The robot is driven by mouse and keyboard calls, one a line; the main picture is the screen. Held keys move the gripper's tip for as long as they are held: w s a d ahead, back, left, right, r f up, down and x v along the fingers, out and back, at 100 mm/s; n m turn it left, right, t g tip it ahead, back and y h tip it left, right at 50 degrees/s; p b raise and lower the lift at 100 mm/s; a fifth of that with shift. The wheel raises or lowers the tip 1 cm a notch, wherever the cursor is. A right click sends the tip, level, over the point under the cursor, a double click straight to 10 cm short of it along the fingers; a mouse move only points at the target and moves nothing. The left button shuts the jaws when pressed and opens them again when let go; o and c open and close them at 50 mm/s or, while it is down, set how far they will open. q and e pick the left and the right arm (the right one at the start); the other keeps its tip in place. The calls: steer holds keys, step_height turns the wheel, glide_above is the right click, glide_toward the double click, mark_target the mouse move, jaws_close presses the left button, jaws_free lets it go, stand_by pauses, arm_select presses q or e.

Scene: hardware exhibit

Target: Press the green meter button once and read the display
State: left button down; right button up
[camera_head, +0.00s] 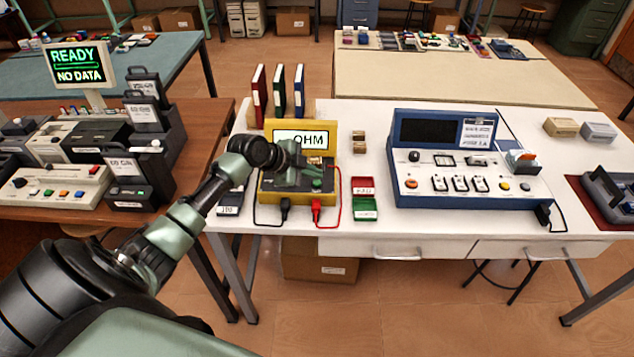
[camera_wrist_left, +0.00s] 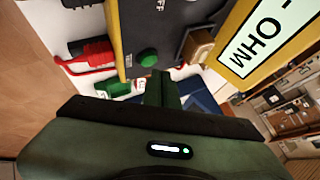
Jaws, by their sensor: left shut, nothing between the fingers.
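The yellow meter (camera_head: 331,128) stands on the white table, with a dark sloping front panel. Its white display reads "- OHM" in the left wrist view (camera_wrist_left: 262,38); my arm partly covers the meter in the head view. The green button (camera_head: 317,184) sits on the dark panel and also shows in the left wrist view (camera_wrist_left: 148,57). My left gripper (camera_head: 309,173) is over the panel, shut and empty. In the wrist view its fingertips (camera_wrist_left: 163,76) appear just beside the button; I cannot tell their height above the panel. My right gripper is not in view.
Black (camera_head: 285,204) and red (camera_head: 318,206) plugs lie before the meter. Red (camera_head: 363,185) and green (camera_head: 365,208) bins stand to its right, then a blue console (camera_head: 460,190). Three binders (camera_head: 279,92) stand behind. A screen (camera_head: 78,65) at left reads "READY NO DATA".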

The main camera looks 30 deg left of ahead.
mark_target(314, 184)
arm_select(q)
steer(key=shift+f, duration=0.4)
steer(key=shift+f+b, duration=0.5)
steer(key=shift+b, duration=0.15)
stand_by(0.4)
steer(key=shift+r+p, duration=0.75)
steer(key=shift+r, duration=0.15)
steer(key=shift+r, duration=0.15)
step_height(314, 184, up, 5)
steer(key=p, duration=0.4)
steer(key=shift+d+f, duration=0.1)
steer(key=shift+f, duration=0.1)
stand_by(0.6)
